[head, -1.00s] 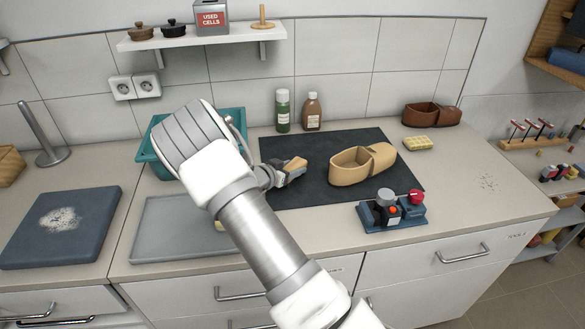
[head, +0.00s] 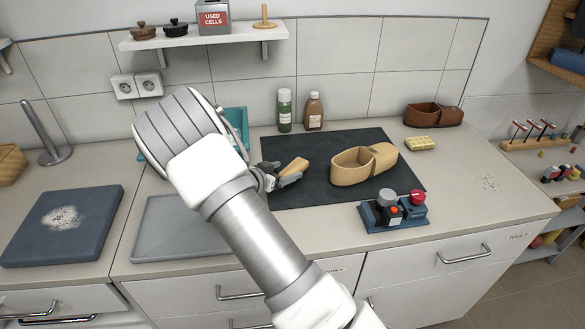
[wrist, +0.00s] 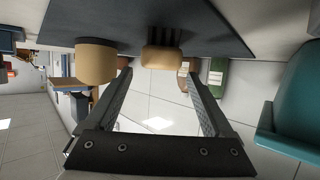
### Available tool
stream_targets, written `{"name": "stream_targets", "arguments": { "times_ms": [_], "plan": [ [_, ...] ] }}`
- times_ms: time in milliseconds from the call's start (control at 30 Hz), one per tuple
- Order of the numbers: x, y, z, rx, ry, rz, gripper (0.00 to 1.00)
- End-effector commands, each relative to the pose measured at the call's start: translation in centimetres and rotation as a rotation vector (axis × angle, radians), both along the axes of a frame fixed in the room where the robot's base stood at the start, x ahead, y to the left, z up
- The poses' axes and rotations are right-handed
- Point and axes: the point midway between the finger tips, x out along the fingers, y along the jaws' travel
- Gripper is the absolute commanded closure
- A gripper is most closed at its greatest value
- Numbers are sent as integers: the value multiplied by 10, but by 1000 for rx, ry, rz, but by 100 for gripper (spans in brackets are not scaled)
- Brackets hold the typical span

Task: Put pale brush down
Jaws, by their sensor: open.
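The pale brush (head: 295,166) is a small tan block on the dark mat (head: 310,195), left of the tan shoe (head: 352,168). My gripper (head: 277,175) is open, just left of the brush, its fingers apart. In the wrist view, which is upside down, the brush (wrist: 162,57) lies just beyond and between the open fingertips (wrist: 160,75), with dark bristles toward the mat. The shoe (wrist: 97,62) shows beside it. My arm hides part of the counter and a teal bin.
A blue device with a red knob (head: 393,213) stands at the mat's front right edge. A green bottle (head: 284,110) and a brown bottle (head: 313,111) stand behind the mat. The teal bin (head: 236,122) and a grey tray (head: 170,235) are at left. A yellow sponge (head: 420,146) lies right.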

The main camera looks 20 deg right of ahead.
Motion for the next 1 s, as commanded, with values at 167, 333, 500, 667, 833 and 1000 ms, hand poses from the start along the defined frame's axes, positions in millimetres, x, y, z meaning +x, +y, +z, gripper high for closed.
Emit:
{"name": "stream_targets", "arguments": {
  "times_ms": [167, 333, 500, 667, 833, 1000],
  "plan": [
    [-20, 30, 15, 1, 0, 2, 14],
    [-31, 47, 24, 0, 0, 1, 14],
    [-32, 55, 32, 24, -6, 17, 14],
    [-19, 66, 53, 140, -25, 115, 14],
    [-9, 88, 91, 300, -43, 281, 14],
    [-15, 111, 132, 429, -44, 448, 14]
  ]
}}
